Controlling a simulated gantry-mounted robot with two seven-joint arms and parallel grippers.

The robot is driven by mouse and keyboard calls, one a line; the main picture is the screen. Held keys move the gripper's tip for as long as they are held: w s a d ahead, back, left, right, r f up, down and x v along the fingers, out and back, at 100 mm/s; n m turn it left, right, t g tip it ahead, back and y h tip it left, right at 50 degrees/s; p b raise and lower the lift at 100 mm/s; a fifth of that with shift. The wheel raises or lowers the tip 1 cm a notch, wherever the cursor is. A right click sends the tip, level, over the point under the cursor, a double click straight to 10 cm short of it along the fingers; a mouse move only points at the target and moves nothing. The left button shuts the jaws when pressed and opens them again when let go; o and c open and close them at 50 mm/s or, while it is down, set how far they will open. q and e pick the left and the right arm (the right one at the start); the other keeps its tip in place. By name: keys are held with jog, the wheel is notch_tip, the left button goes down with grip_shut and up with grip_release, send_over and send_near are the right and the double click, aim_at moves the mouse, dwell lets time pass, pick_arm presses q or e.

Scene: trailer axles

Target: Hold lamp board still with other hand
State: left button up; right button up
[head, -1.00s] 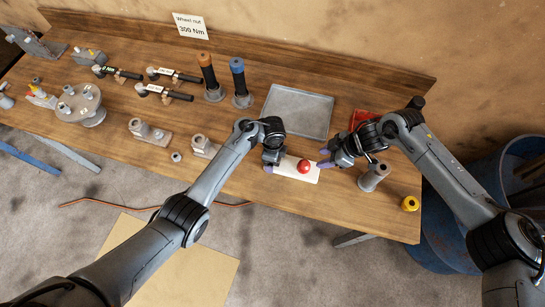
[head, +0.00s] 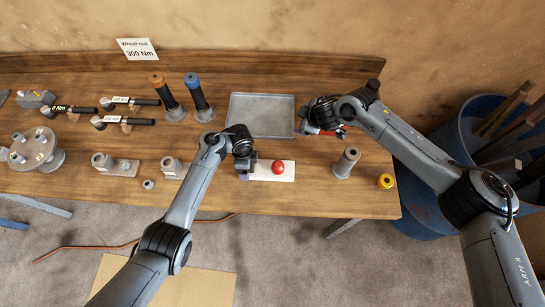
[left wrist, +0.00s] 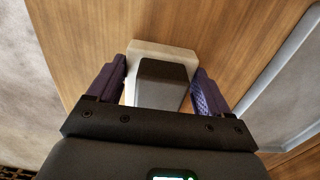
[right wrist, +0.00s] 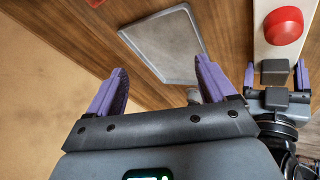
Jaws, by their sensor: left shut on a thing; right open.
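The lamp board (head: 258,177) is a pale rectangular plate with a red dome lamp (head: 277,168). It lies flat near the front edge of the bench. My left gripper (head: 245,174) is shut on the board's left end. In the left wrist view, its purple fingers flank a dark block (left wrist: 161,85) on the pale board (left wrist: 160,50). The right wrist view shows the red dome (right wrist: 283,25) and the left gripper (right wrist: 275,72) at the board's end. My right gripper (right wrist: 155,90) is open and empty, behind and right of the board; its fingers are largely hidden in the head view.
A grey tray (head: 261,97) lies behind the board. A red item (head: 340,134) is partly hidden by my right arm. A grey post (head: 346,163) and yellow ring (head: 385,181) stand to the right. Torque wrenches, orange- and blue-handled tools and metal parts are on the left.

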jog(key=w+a+r+m+t+h, duration=0.3)
jog(key=r+m+t+h, duration=0.15)
jog(key=r+m, duration=0.55)
jog(key=m+g, duration=0.8)
jog(key=m, duration=0.1)
send_near(278, 164)
jog(key=shift+t+y, duration=0.25)
jog(key=x, duration=1)
jog(key=shift+s+d+f, duration=0.15)
jog(key=shift+d+f, duration=0.1)
jog(key=shift+f, duration=0.05)
